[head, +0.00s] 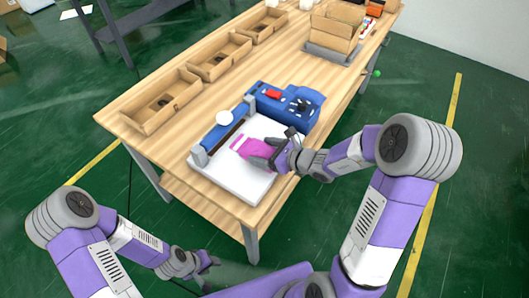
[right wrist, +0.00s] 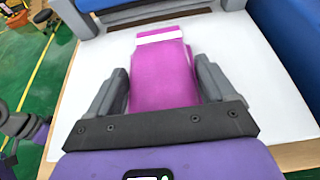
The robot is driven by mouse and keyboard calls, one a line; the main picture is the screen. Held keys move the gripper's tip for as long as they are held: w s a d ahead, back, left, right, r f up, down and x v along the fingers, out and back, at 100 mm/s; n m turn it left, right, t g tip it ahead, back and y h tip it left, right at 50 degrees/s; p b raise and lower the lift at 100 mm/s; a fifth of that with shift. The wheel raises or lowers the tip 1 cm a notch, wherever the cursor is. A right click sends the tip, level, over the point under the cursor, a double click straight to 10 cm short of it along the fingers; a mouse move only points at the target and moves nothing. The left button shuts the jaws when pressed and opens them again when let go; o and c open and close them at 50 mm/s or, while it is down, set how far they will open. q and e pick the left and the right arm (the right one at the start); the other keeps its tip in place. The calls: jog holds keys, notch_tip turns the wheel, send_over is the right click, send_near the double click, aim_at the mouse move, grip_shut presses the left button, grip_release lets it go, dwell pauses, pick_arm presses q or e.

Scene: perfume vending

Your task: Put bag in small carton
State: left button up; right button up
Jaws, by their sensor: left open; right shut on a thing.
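A magenta bag (right wrist: 163,72) with a white band near its far end fills the space between my right gripper's fingers (right wrist: 160,85). In the head view the bag (head: 244,147) is over the white top of the blue and white machine (head: 225,182). My right gripper (head: 262,155) is shut on the bag. Three open cardboard cartons (head: 152,122) stand in a row along the table's left side, each with a dark mark or item inside. My left gripper (head: 210,263) is open and empty, low in front of the table and far from the bag.
The wooden table (head: 180,150) has clear room between the cartons and the machine. A blue unit (head: 285,105) stands behind the white top. A larger cardboard box (head: 335,30) stands at the far end. The table's front edge lies near my arms.

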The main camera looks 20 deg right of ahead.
jog(key=shift+r, duration=0.1)
jog(key=o, duration=0.6)
jog(key=shift+f, duration=0.25)
jog(key=o, duration=0.3)
jog(key=shift+r, duration=0.1)
